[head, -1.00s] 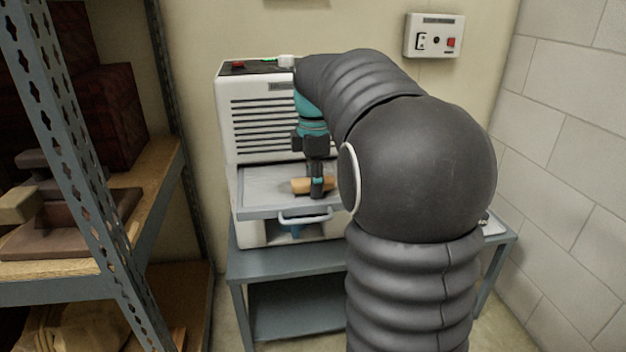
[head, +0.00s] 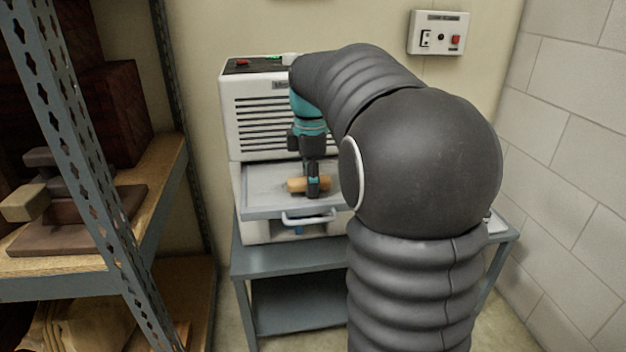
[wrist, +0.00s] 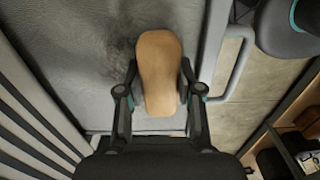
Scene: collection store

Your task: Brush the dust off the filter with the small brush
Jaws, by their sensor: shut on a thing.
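The small brush shows as a tan wooden handle (wrist: 158,70), also seen in the head view (head: 295,185). My gripper (wrist: 158,88) is shut on it, one finger on each side. The bristles are hidden beneath the handle. The filter (wrist: 65,40) is a flat grey panel under the brush, with a dark dust smear (wrist: 118,55) left of the handle in the wrist view. In the head view the filter (head: 262,178) lies flat at the front of a white slatted unit, and my gripper (head: 313,185) is over its middle. Whether the bristles touch it is hidden.
The white unit (head: 262,112) stands on a grey-blue table (head: 285,265). A bar handle (head: 308,218) runs along the filter's front. A metal shelf (head: 165,185) with wooden objects stands left. A block wall (head: 560,150) closes the right. A switch box (head: 437,33) hangs behind.

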